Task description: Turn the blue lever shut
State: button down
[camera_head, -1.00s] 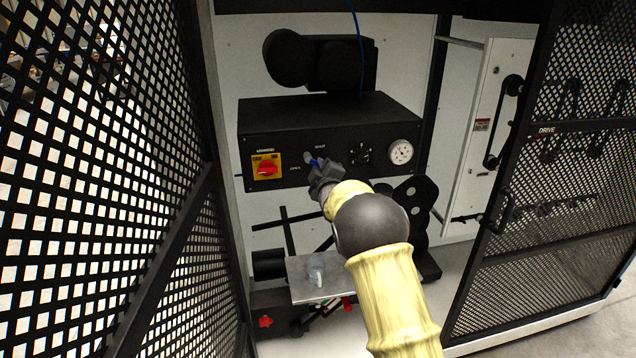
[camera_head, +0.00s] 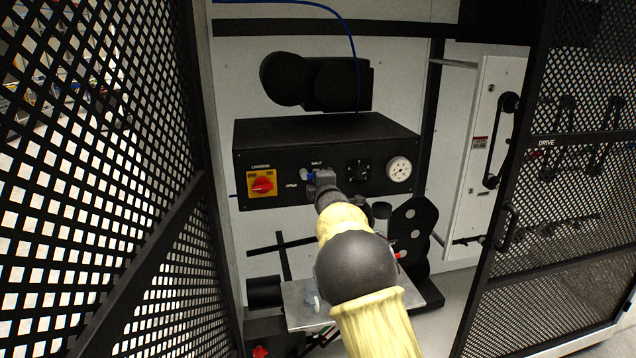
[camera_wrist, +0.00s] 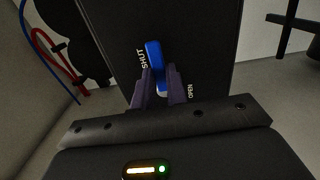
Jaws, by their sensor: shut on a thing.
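The blue lever (camera_wrist: 154,54) is on the black control box (camera_head: 325,136), between the printed words SHUT and OPEN. In the wrist view its free end lies nearer SHUT, with a pale hub at the other end. My gripper (camera_wrist: 160,82) is shut on the lever, one dark finger on each side. In the head view my gripper (camera_head: 324,182) covers most of the lever, and only a bit of blue (camera_head: 311,177) shows at its left. Whether the lever is fully at SHUT cannot be told.
A red rotary switch on a yellow plate (camera_head: 264,184) is left of the lever. A black dial (camera_head: 357,170) and a white gauge (camera_head: 399,169) are to the right. A small metal shelf (camera_head: 300,315) lies below. Mesh doors stand left (camera_head: 90,200) and right (camera_head: 560,200).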

jog(key=shift+f, duration=0.1)
jog(key=c, duration=1.4)
grip_release()
jog(key=b+v, duration=0.3)
jog(key=v, duration=1.4)
jog(key=shift+s, duration=0.25)
